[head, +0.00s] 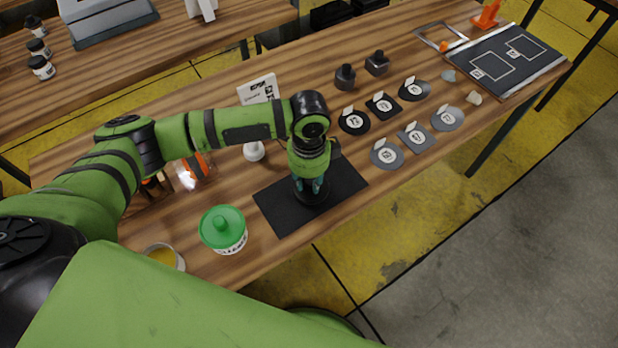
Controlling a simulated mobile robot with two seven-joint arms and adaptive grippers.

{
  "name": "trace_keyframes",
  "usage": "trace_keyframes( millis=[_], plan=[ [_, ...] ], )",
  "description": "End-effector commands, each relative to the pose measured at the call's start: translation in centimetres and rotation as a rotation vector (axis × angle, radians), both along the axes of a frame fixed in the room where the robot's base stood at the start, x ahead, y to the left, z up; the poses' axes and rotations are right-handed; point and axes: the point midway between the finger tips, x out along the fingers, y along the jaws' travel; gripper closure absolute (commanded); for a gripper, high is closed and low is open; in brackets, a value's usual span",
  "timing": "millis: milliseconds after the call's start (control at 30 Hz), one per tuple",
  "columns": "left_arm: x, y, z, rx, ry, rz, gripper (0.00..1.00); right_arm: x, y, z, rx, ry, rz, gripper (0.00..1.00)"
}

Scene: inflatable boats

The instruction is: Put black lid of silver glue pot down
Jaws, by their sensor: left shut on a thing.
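My left gripper (311,184) points down over a black mat (270,209) on the wooden table. It is shut on the black lid (312,199), a dark round shape at its fingertips. The lid is low over the mat; dark on dark, I cannot tell whether it touches. The silver glue pot (180,263) stands open at the lower left, with yellow-orange contents, partly hidden by my arm. My right gripper is not in view.
A pot with a green lid (223,229) stands left of the mat. Round and square patches (387,154) with labels lie to the right. Two dark weights (345,77) and a dark board (500,62) are farther back. The table's front edge is close to the mat.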

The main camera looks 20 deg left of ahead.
Motion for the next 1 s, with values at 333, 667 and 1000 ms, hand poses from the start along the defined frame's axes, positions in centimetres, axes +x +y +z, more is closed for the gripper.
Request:
trace_keyframes(
  millis=[333, 667, 1000],
  plan=[
    [0.0, -0.1, -0.8, -0.001, -0.001, -0.001, 1.00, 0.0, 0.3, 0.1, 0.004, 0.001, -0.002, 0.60],
    [0.0, -0.1, -1.0, -0.001, -0.001, -0.001, 0.50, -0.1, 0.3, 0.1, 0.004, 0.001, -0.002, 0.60],
    [0.1, -0.1, 0.2, -0.002, -0.003, 0.000, 0.50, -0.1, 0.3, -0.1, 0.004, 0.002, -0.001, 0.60]
  ],
)
